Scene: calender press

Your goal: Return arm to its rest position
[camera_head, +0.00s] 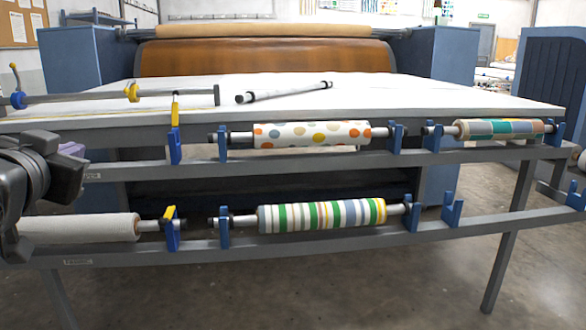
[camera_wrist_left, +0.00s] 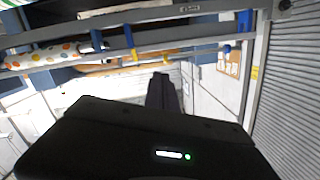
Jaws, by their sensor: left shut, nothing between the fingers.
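My left arm and gripper (camera_head: 62,172) are at the left edge of the head view, in front of the press table's front rails. In the left wrist view the fingers of my left gripper (camera_wrist_left: 163,90) are together with nothing between them. The gripper appears clear of the rolls, though its gap to the rails is hard to judge. Part of the arm is cut off by the picture edge. My right gripper is not in view.
A dotted roll (camera_head: 312,134) and a checked roll (camera_head: 498,130) rest on the upper rail. A striped roll (camera_head: 322,215) and a white roll (camera_head: 80,228) lie on the lower rail. A thin roll (camera_head: 284,92) lies on the white table (camera_head: 420,92). Floor at front right is clear.

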